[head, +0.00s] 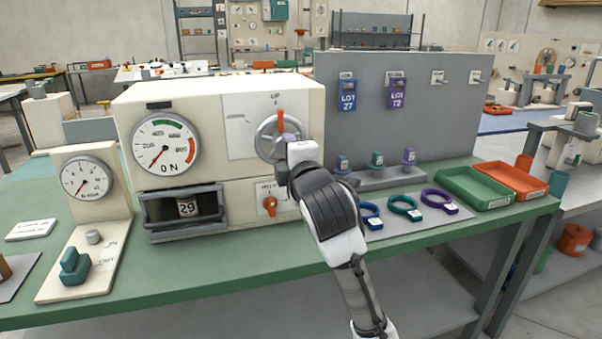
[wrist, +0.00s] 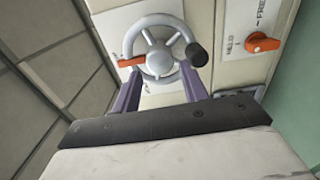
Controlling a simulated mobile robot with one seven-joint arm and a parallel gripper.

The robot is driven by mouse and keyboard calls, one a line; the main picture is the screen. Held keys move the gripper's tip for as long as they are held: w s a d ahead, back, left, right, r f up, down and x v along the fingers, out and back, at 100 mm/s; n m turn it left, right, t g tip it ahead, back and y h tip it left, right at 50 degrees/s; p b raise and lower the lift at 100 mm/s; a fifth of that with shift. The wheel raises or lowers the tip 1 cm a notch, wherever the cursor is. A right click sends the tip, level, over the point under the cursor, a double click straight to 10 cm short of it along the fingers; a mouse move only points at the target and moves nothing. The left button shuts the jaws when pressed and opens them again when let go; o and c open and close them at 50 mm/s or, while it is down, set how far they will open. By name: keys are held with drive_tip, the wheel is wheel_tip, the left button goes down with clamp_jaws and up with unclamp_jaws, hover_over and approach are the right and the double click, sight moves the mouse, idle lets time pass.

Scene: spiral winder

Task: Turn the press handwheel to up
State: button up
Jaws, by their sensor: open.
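The press handwheel (head: 267,138) is a grey spoked wheel on the front of the cream press. An orange pointer at it stands upright toward the UP label in the head view. In the wrist view the handwheel (wrist: 159,52) is turned sideways, with the orange pointer (wrist: 130,61) at its left and a dark knob (wrist: 197,55) at its right. My gripper (wrist: 159,72) is open, its two purple fingers apart at the near side of the wheel's rim. Whether they touch it I cannot tell. In the head view my wrist hides the wheel's lower right.
An orange HELD/FREE switch (head: 270,205) sits below the wheel. A round gauge (head: 166,144) and an open drawer bay (head: 183,211) are at the left of the press. A grey panel with tags (head: 420,105), coloured rings and trays (head: 472,187) stand to the right.

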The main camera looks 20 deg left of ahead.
drive_tip(key=b+v, duration=0.1)
drive_tip(key=v, duration=1)
drive_tip(key=shift+w, duration=0.1)
